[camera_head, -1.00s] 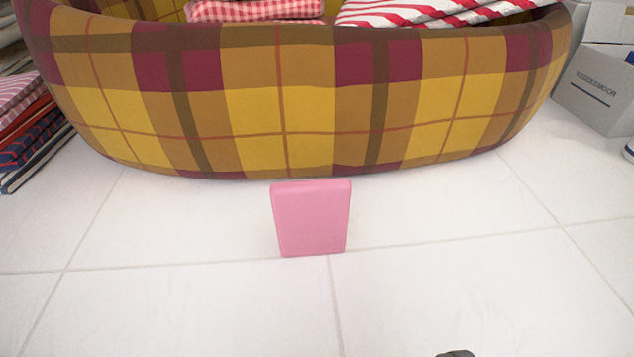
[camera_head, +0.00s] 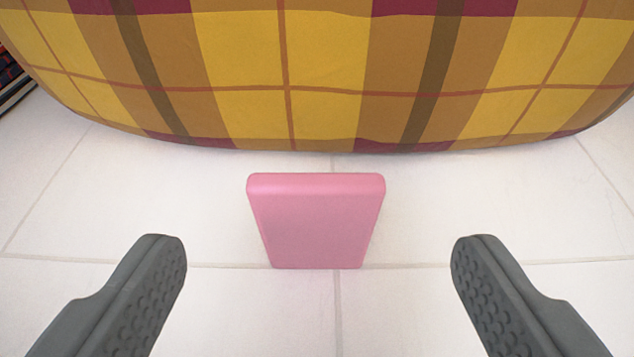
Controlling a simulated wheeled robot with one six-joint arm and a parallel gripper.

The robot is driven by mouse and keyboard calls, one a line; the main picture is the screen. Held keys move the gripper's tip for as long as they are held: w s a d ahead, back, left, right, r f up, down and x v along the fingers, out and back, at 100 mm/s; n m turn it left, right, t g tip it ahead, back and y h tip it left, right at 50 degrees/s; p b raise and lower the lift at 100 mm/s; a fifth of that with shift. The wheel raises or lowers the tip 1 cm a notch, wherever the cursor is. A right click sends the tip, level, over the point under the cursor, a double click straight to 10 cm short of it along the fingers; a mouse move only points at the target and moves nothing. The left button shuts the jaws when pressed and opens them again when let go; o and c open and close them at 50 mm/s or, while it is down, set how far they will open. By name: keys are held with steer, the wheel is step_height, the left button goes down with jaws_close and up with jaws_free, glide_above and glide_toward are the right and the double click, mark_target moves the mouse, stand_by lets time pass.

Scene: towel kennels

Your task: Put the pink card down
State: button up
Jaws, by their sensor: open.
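The pink card (camera_head: 316,225) is a thick pink slab with rounded edges. It appears to stand upright on the white tiled floor in the middle of the view, with its top edge toward the camera. My gripper (camera_head: 318,250) is open, with one grey finger to the left of the card and one to the right. There is a clear gap on both sides, and neither finger touches the card. The card's back and far side are hidden.
A yellow, brown and maroon plaid pet bed (camera_head: 330,80) spans the floor just behind the card. Dark stacked cloths (camera_head: 12,85) show at the far left edge. The white tiled floor (camera_head: 560,200) is free on both sides.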

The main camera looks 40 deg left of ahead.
mark_target(316, 200)
steer(key=shift+x, duration=3.4)
steer(key=shift+s+f, duration=0.1)
steer(key=c, duration=1.1)
steer(key=shift+c, duration=0.2)
step_height(316, 200, up, 10)
